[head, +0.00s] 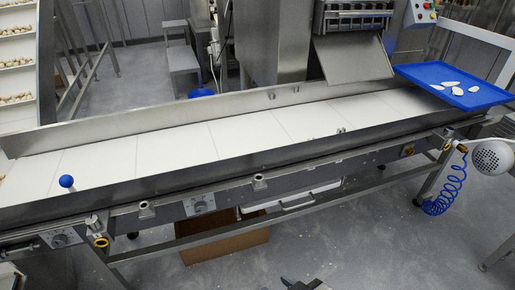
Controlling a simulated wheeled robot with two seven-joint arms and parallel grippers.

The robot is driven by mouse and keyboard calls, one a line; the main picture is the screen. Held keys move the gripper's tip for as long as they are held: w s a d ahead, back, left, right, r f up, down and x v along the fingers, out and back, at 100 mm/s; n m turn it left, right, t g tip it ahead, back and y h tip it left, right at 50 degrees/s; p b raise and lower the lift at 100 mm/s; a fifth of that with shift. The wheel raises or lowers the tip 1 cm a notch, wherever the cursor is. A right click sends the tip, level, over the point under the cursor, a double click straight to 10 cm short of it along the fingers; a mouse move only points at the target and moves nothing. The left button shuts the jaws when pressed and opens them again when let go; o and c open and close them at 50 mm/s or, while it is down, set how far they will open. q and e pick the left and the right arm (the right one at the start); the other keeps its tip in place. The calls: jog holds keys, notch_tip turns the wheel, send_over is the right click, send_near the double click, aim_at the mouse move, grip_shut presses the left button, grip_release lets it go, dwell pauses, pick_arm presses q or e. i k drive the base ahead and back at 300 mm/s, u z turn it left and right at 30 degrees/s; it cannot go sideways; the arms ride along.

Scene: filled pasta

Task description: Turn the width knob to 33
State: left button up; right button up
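Two dial knobs show on the front side of the conveyor: one (200,207) on a grey plate near the middle and one (60,240) at the lower left. Their markings are too small to read, so I cannot tell which is the width knob or its setting. A dark part at the bottom edge, right of centre, looks like the tip of my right gripper (305,284). It is well below and apart from both knobs, mostly cut off, and its opening cannot be made out. My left gripper is not clearly in view.
A long white conveyor belt (235,133) with metal side rails crosses the view. A blue tray (460,85) with several pale pieces sits at the right end. A cardboard box (225,246) lies underneath. Floor in front is open.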

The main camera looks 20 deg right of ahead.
aim_at(201, 207)
jog(key=z, duration=0.8)
jog(key=k, duration=0.95)
jog(key=u, duration=1.25)
jog(key=i, duration=0.95)
